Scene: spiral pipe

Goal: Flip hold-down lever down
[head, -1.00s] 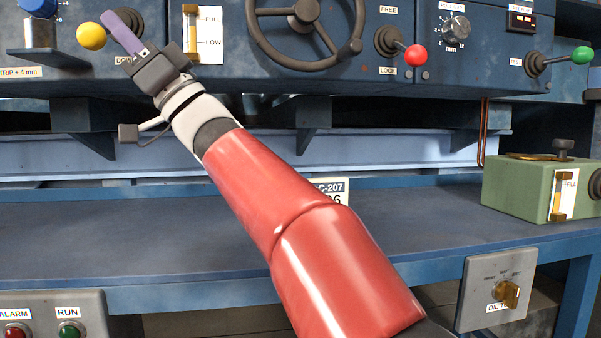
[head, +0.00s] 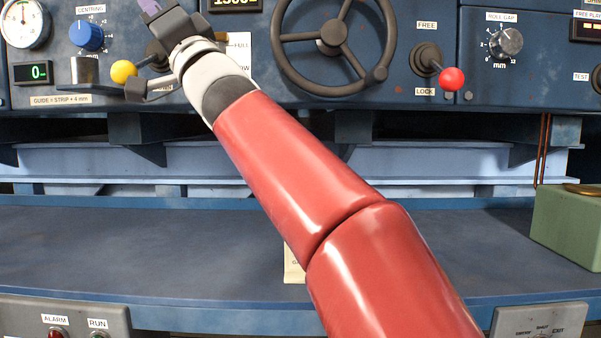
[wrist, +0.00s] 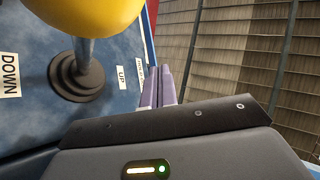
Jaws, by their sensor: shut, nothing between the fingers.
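The hold-down lever has a yellow ball knob (head: 123,71) and juts out from the blue panel at upper left; my gripper and wrist partly hide its mount. In the wrist view, the yellow knob (wrist: 88,14) is large at the top, with a grey rod and dark ribbed mount (wrist: 78,77) between the DOWN label (wrist: 9,75) and the UP label (wrist: 122,77). My gripper (head: 149,5) is up and right of the knob in the head view. Its purple fingers (wrist: 160,86) are shut and empty, on the UP side, apart from the knob.
A handwheel (head: 334,37) and a red-knobbed FREE/LOCK lever (head: 451,79) are to the right. A green box (head: 568,225) stands on the bench at right. Most of the bench top is clear.

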